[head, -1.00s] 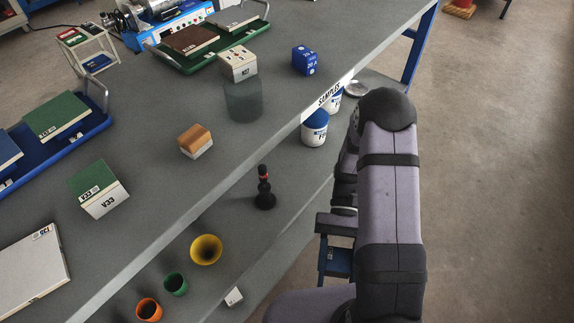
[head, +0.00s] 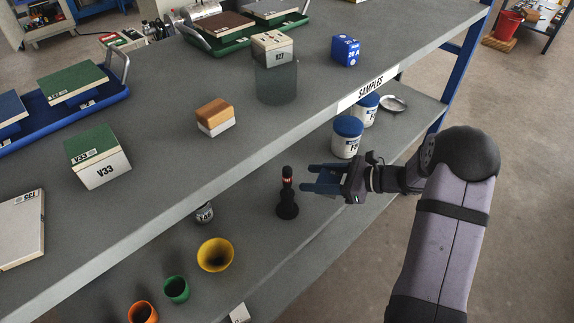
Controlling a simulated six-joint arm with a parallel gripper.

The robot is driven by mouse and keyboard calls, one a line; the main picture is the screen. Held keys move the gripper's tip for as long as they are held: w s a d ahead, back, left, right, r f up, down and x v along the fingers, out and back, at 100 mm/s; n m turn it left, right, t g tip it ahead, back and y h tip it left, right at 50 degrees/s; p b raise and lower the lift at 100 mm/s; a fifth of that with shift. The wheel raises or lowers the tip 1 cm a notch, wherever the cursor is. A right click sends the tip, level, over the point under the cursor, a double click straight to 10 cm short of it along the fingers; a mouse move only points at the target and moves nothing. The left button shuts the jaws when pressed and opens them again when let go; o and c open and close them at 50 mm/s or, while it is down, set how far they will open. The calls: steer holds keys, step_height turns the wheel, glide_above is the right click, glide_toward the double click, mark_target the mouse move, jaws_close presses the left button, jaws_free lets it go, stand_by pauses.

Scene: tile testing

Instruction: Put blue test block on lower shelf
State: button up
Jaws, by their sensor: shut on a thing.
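My gripper (head: 318,180) reaches in from the right at the front of the lower shelf (head: 330,225), just right of a black piece with a red band (head: 287,195). It is shut on a dark blue block (head: 326,178), which shows small between the fingers. The block appears to be held above the lower shelf; the exact gap cannot be told. Another blue cube (head: 345,51) with white marks sits on the upper shelf (head: 230,165).
Blue-lidded jars (head: 347,138) and a metal dish (head: 393,103) stand behind the gripper on the lower shelf. Yellow (head: 215,254), green (head: 176,289) and orange (head: 143,312) cups stand at front left. The upper shelf's edge, with a SAMPLES label (head: 370,88), overhangs.

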steer(key=w+a+r+m+t+h+p, duration=0.1)
steer(key=w+r+m+t+h+p, duration=0.2)
steer(key=r+p, duration=0.3)
steer(key=w+m+t+p, duration=0.1)
steer(key=p, duration=0.1)
steer(key=shift+w+m+t+p, duration=0.3)
steer(key=shift+w+m+t, duration=0.1)
steer(key=shift+f, duration=0.15)
glide_above(310, 181)
steer(key=shift+f, duration=2.9)
steer(key=shift+f, duration=0.1)
steer(key=shift+f, duration=2)
